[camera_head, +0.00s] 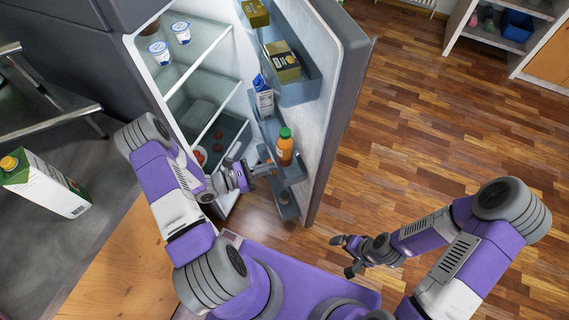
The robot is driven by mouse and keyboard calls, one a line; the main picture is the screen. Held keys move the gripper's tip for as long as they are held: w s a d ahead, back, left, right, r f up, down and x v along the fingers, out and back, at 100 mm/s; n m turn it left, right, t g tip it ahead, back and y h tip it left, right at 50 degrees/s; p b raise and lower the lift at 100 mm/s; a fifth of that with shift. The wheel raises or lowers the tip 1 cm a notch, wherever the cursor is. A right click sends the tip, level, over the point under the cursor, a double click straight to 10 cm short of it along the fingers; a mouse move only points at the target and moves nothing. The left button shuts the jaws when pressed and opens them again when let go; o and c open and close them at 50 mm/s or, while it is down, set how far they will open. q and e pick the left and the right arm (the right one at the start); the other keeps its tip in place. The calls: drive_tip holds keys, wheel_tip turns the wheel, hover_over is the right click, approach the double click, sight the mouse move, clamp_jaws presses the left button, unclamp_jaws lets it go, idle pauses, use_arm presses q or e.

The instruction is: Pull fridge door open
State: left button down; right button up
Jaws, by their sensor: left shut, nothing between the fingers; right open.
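The fridge door (330,120) stands open, swung out to the right, with its shelved inner side showing. The fridge interior (205,85) is exposed on the left, with glass shelves. My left gripper (262,170) is shut and empty, at the door's inner side near the lower door shelves. I cannot tell whether it touches the door. My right gripper (345,256) is open and empty, over the floor to the right of the door's lower end. The door's outer face and handle are hidden.
Door shelves hold an orange bottle (285,146), a milk carton (263,96) and boxes (283,62). Yogurt cups (181,32) and red items sit inside the fridge. Wooden floor (430,120) at right is clear.

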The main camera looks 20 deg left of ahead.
sight(313, 154)
use_arm(q)
drive_tip(key=b+x, duration=0.1)
drive_tip(key=x, duration=1.2)
drive_tip(key=shift+b, duration=0.35)
drive_tip(key=shift+d, duration=0.1)
use_arm(e)
drive_tip(key=shift+f, duration=0.9)
